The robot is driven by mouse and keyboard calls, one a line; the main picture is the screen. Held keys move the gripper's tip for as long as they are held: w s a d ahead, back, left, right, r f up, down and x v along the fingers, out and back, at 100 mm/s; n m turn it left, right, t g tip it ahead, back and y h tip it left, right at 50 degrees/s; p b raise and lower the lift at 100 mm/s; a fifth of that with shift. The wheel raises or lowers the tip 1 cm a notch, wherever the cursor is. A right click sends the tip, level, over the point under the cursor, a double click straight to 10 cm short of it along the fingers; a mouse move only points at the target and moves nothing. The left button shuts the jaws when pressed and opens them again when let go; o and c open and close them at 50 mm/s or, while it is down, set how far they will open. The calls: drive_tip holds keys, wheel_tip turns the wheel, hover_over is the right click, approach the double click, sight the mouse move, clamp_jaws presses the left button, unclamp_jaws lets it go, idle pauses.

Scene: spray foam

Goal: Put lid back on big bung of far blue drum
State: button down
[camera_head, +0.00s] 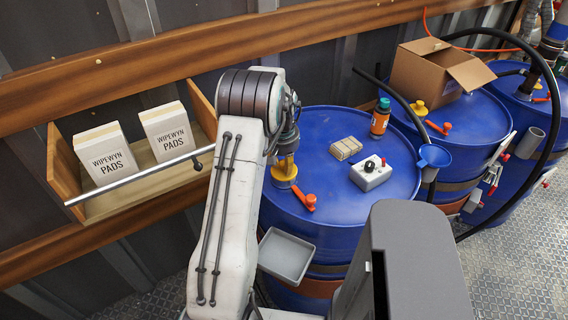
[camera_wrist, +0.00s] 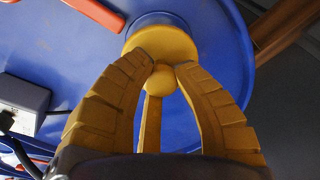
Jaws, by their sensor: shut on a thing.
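My gripper (camera_head: 288,164) is over the left rim of the nearest blue drum (camera_head: 332,212) in the head view. In the wrist view its yellow fingers (camera_wrist: 164,66) close around the ball knob (camera_wrist: 162,81) of a yellow lid (camera_wrist: 163,43). The lid is over a round bung ring (camera_wrist: 160,19) on the drum top; I cannot tell whether it rests fully on it. In the head view the lid (camera_head: 283,179) shows below the fingers. An orange handle (camera_head: 305,199) lies beside it. Another drum (camera_head: 478,123) behind right carries a yellow cap (camera_head: 419,107).
A cardboard box (camera_head: 436,72) stands on the second drum. A wooden shelf (camera_head: 135,192) is at left.

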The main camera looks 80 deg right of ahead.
idle(0.4)
drive_tip(key=shift+c, duration=2.1)
unclamp_jaws()
drive_tip(key=shift+r, duration=0.15)
drive_tip(key=shift+r+p, duration=2.35)
drive_tip(key=shift+r, duration=1)
clamp_jaws()
drive_tip(key=shift+f+b, duration=2.2)
drive_tip(key=shift+f, duration=0.55)
